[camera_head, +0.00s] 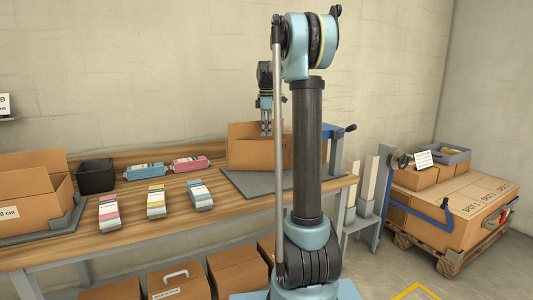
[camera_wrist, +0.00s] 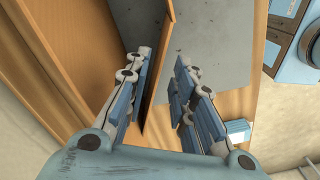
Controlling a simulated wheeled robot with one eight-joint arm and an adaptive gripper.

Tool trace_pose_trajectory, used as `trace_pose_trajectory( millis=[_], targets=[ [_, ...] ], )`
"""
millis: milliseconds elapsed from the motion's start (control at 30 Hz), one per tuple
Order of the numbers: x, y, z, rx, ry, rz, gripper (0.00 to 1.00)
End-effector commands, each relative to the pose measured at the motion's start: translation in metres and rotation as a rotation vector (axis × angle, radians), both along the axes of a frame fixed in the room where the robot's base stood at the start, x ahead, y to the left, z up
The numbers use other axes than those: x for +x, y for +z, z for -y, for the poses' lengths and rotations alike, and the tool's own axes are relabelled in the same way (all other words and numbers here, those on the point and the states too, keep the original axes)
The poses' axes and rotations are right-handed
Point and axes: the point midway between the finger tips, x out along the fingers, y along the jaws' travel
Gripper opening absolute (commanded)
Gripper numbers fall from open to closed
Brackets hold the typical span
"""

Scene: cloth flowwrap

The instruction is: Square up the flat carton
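A brown carton (camera_head: 252,156) stands raised, not flat, on a grey mat (camera_head: 242,183) at the right of the workbench. My arm hides its right part. My gripper (camera_head: 266,132) points down at the carton's upper edge from above. In the wrist view, my gripper (camera_wrist: 160,68) is open, its two fingers apart on either side of a thin carton wall (camera_wrist: 157,95). Another broad carton panel (camera_wrist: 45,75) fills the left of that view. The grey mat (camera_wrist: 215,45) shows beyond. I cannot tell whether either finger touches the wall.
Several wrapped packs (camera_head: 155,200) lie mid-bench, near a black bin (camera_head: 97,176). An open carton (camera_head: 32,200) stands at the left. A blue clamp-like part (camera_head: 333,130) is behind my arm. A pallet of cartons (camera_head: 455,215) stands on the floor at right.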

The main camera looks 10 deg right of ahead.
Motion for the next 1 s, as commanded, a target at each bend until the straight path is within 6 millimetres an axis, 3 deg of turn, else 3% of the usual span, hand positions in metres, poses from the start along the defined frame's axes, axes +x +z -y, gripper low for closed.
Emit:
trace_pose_trajectory(
  millis=[300, 500, 700, 1000],
  targets=[
    [0.0, -0.057, 0.0, 0.0, -0.001, 0.0, 0.23],
    [0.0, -0.084, 0.0, 0.0, -0.001, 0.0, 0.23],
    [0.0, -0.097, 0.0, 0.0, -0.001, 0.0, 0.23],
    [-0.001, -0.098, 0.0, 0.0, -0.001, 0.0, 0.23]
  ],
)
